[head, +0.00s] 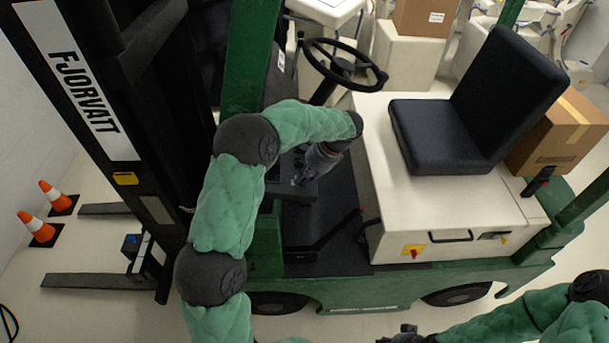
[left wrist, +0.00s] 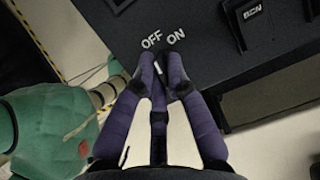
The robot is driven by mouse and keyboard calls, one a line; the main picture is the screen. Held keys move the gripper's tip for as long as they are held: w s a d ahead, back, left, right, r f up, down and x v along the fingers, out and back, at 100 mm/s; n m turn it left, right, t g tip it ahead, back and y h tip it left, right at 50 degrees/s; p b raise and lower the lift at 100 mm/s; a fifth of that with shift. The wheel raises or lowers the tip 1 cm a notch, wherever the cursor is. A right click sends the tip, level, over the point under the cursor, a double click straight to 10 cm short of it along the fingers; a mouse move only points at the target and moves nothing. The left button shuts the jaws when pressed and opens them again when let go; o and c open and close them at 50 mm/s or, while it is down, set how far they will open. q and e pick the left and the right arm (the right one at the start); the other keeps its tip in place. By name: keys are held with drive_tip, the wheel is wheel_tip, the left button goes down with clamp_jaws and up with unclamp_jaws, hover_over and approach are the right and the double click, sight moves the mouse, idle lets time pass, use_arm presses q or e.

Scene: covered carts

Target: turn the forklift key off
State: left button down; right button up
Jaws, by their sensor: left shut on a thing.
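The green forklift (head: 300,290) stands in front of me, with a black dash panel between its mast and its seat. My left gripper (head: 304,180) is at this panel in the head view. In the left wrist view the panel (left wrist: 215,40) carries white OFF and ON labels (left wrist: 163,38). My left gripper's fingers (left wrist: 160,75) are closed together just below these labels. They are shut on the key, which is mostly hidden between them. A small light sliver shows by the fingertips, near the OFF label. My right gripper (head: 408,336) is at the bottom edge of the head view, away from the forklift panel.
A steering wheel (head: 343,65) and a black seat (head: 470,105) are beyond my left arm. Two orange cones (head: 35,227) stand at the left near the forks (head: 95,281). Cardboard boxes (head: 560,132) are behind the seat. A black lever labelled in white (left wrist: 245,20) is on the panel.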

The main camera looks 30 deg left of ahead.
use_arm(q)
drive_tip(key=shift+w+r+n, duration=0.1)
drive_tip(key=shift+n, duration=0.6)
drive_tip(key=c, duration=1.2)
unclamp_jaws()
drive_tip(key=shift+c, duration=0.2)
drive_tip(key=v, duration=1.2)
drive_tip(key=shift+w, duration=0.2)
drive_tip(key=shift+a, duration=0.1)
